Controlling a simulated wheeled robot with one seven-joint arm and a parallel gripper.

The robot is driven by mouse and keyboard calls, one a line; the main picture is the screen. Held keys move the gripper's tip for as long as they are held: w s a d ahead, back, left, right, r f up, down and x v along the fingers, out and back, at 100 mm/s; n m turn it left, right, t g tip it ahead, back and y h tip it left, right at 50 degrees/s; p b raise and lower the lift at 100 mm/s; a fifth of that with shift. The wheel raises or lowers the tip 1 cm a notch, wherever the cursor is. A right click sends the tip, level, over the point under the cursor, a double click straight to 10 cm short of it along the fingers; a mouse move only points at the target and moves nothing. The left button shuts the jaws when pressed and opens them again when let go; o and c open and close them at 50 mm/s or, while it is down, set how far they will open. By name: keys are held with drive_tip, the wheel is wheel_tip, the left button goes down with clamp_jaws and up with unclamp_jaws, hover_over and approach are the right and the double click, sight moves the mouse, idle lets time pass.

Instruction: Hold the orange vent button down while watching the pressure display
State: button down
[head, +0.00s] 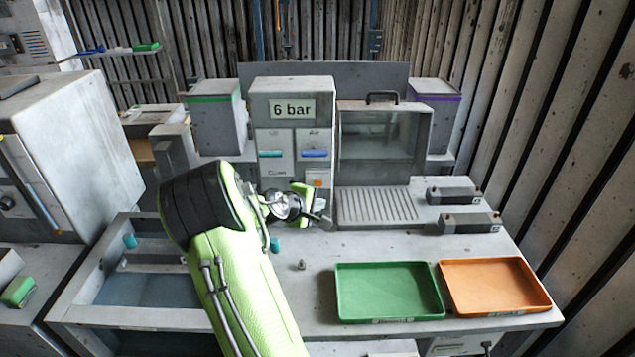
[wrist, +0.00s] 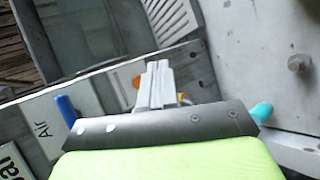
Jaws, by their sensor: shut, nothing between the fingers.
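The grey panel unit (head: 292,90) stands at the back of the bench. The orange vent button (head: 318,182) is low on the unit's right side, just above my gripper (head: 318,214). In the wrist view, my gripper (wrist: 158,72) has its two grey fingers shut together and empty. The orange button (wrist: 136,82) shows just left of the fingertips there, partly hidden behind them. I cannot tell whether the fingers touch it or whether it is pressed in.
A teal lever (head: 270,154) and a blue lever (head: 314,153) sit above the button. A glass-fronted cabinet (head: 382,140) stands to the right, with a ribbed plate before it. A green tray (head: 388,314) and an orange tray (head: 495,309) lie at the bench front.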

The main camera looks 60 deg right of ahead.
drive_tip(key=shift+w+d+p, duration=0.25)
drive_tip(key=shift+w+d, duration=0.15)
drive_tip(key=shift+d, duration=0.4)
drive_tip(key=shift+w+d+p, duration=0.2)
drive_tip(key=shift+w+d, duration=0.2)
drive_tip(key=shift+d, duration=0.35)
drive_tip(key=shift+w+d+p, duration=0.25)
drive_tip(key=shift+w+d, duration=0.15)
drive_tip(key=shift+d, duration=0.4)
drive_tip(key=shift+w+d, duration=0.15)
drive_tip(key=shift+d, duration=0.2)
drive_tip(key=shift+w+d, duration=0.2)
drive_tip(key=shift+d, duration=0.15)
idle(0.6)
idle(2.8)
drive_tip(key=shift+s+a, duration=0.35)
drive_tip(key=shift+a, duration=0.35)
drive_tip(key=shift+s+a+b, duration=0.3)
drive_tip(key=shift+s+a, duration=0.1)
drive_tip(key=shift+a, duration=0.35)
drive_tip(key=shift+s+a+b, duration=0.35)
drive_tip(key=shift+a, duration=0.4)
drive_tip(key=shift+s+a+b, duration=0.3)
drive_tip(key=shift+s+a, duration=0.1)
drive_tip(key=shift+a, duration=0.35)
